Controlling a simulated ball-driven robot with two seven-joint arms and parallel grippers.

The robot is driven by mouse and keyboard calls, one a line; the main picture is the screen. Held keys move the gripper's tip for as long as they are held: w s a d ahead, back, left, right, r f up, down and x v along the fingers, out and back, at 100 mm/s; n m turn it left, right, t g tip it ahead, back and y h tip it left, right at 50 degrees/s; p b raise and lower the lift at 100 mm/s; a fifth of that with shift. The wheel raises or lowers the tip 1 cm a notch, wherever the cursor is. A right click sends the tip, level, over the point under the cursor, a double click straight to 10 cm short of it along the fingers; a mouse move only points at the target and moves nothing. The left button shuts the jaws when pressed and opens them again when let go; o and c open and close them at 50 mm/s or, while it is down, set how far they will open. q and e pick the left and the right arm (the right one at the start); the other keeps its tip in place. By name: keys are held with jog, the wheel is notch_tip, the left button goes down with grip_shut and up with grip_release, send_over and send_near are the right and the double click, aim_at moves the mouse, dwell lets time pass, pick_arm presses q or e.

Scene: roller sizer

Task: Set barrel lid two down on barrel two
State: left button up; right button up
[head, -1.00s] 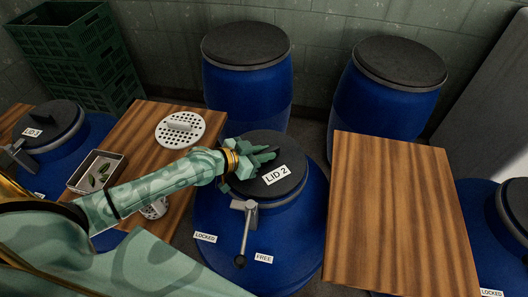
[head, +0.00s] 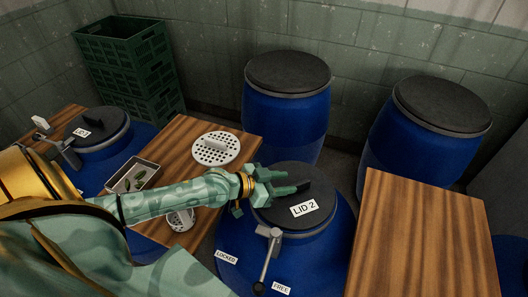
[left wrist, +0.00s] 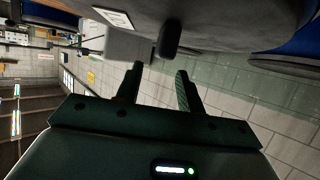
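Barrel lid two (head: 320,214), black with a "LID 2" label, lies on top of blue barrel two (head: 330,262). I cannot tell whether it is fully seated. Its dark upright handle (head: 304,187) shows just past my fingertips and also in the left wrist view (left wrist: 168,40). My left gripper (head: 284,181) is at the lid's left side; its fingers are apart and empty in the left wrist view (left wrist: 157,75), short of the handle. The clamp lever (head: 270,256) on the barrel's front hangs between the "LOCKED" and "FREE" labels. My right gripper is not in view.
A wooden top (head: 190,150) on the left bears a perforated white disc (head: 230,158) and a small tray (head: 147,172). Another wooden top (head: 425,240) is bare. Two closed barrels (head: 285,115) (head: 415,145) stand behind.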

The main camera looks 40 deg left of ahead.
pick_arm(q)
jog(key=p+v, duration=0.1)
jog(key=v, duration=0.6)
jog(key=shift+s+a+r, duration=0.1)
jog(key=shift+s+a, duration=0.1)
jog(key=shift+s, duration=0.1)
